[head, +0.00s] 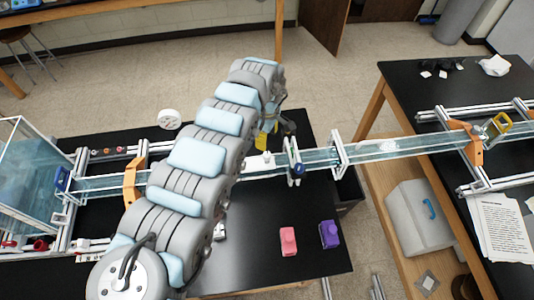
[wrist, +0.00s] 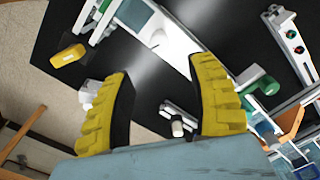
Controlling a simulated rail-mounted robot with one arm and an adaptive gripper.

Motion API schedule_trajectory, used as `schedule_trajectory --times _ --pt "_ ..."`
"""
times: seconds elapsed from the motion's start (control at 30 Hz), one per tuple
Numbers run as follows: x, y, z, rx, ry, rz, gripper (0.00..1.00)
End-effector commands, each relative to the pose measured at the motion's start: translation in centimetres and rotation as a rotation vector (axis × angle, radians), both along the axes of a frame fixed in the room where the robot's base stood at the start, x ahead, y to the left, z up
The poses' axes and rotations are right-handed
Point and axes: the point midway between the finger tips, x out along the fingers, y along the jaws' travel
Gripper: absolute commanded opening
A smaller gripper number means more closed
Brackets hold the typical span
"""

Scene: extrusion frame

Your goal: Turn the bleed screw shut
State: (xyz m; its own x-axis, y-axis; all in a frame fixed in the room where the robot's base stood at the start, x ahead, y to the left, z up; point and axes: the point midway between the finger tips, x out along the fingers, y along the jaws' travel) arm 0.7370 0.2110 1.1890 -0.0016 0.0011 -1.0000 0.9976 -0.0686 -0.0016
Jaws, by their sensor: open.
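My gripper (wrist: 160,75) is open in the wrist view, its two yellow ribbed fingers apart with nothing held between them. In the head view my gripper (head: 267,138) is partly hidden behind my arm, above the back side of the clear channel (head: 316,157). I cannot tell for sure which part is the bleed screw. A small white fitting (head: 266,159) stands on the channel near my gripper. A dark blue knob (head: 298,169) is on the gate beside it. In the wrist view a white cylindrical piece (wrist: 178,128) shows between the fingers, and a green knob (wrist: 267,86) lies to the right.
The clear tank (head: 40,165) is at the left. A second table (head: 440,88) is at the right.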

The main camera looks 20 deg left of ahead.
Motion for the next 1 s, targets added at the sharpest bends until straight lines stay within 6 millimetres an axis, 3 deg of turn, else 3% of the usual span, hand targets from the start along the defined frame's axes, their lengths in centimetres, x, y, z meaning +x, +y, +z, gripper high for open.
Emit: schedule_trajectory --times 0.13,0.6,1.0 --pt "-0.2 -0.2 -2.7 -0.005 0.005 0.0 0.58" --pt "0.0 -0.2 -8.9 -0.004 0.001 -0.001 0.58" --pt "0.1 0.1 -11.2 0.0 -0.003 0.002 0.58"
